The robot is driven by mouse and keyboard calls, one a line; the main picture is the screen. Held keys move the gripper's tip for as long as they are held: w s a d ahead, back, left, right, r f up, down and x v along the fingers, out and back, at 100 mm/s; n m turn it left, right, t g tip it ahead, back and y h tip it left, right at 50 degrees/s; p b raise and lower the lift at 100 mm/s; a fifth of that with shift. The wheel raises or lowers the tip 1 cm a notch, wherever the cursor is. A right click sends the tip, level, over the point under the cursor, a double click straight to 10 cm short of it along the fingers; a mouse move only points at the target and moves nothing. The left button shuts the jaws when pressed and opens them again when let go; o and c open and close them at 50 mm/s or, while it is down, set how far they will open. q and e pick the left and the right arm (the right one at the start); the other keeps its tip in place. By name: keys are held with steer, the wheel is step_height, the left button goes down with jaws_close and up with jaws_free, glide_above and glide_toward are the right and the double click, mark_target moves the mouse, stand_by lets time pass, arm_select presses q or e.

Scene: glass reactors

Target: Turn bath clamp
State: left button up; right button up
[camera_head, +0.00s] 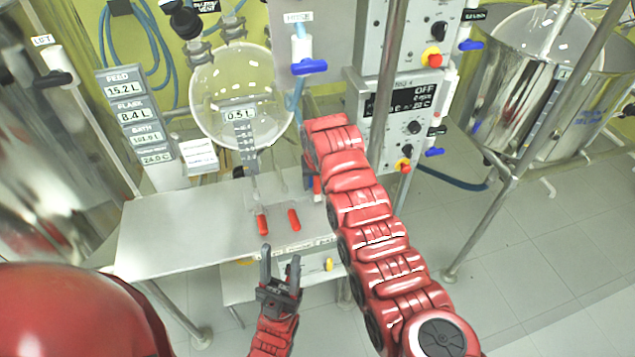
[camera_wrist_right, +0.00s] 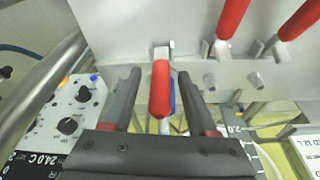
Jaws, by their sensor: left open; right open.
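In the right wrist view, a red clamp handle (camera_wrist_right: 160,90) stands between the two dark fingers of my right gripper (camera_wrist_right: 156,78). The fingers are open, with a gap on each side of the handle. In the head view my right arm hides my right gripper; a red handle (camera_head: 317,186) shows beside that arm. Two more red handles (camera_head: 262,225) (camera_head: 294,219) stick out over the metal table, below the round glass flask (camera_head: 215,85). No label marks which one is the bath clamp. My left gripper (camera_head: 280,257) is open and empty in front of the table's edge.
A metal table (camera_head: 165,235) stands below the flask. A control box (camera_head: 405,115) with knobs stands behind my right arm. In the right wrist view, two red handles (camera_wrist_right: 233,17) (camera_wrist_right: 300,18) are at upper right.

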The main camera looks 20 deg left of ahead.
steer(key=shift+r, duration=0.6)
steer(key=p+v, duration=0.3)
steer(key=v, duration=1.3)
steer(key=shift+s, duration=0.2)
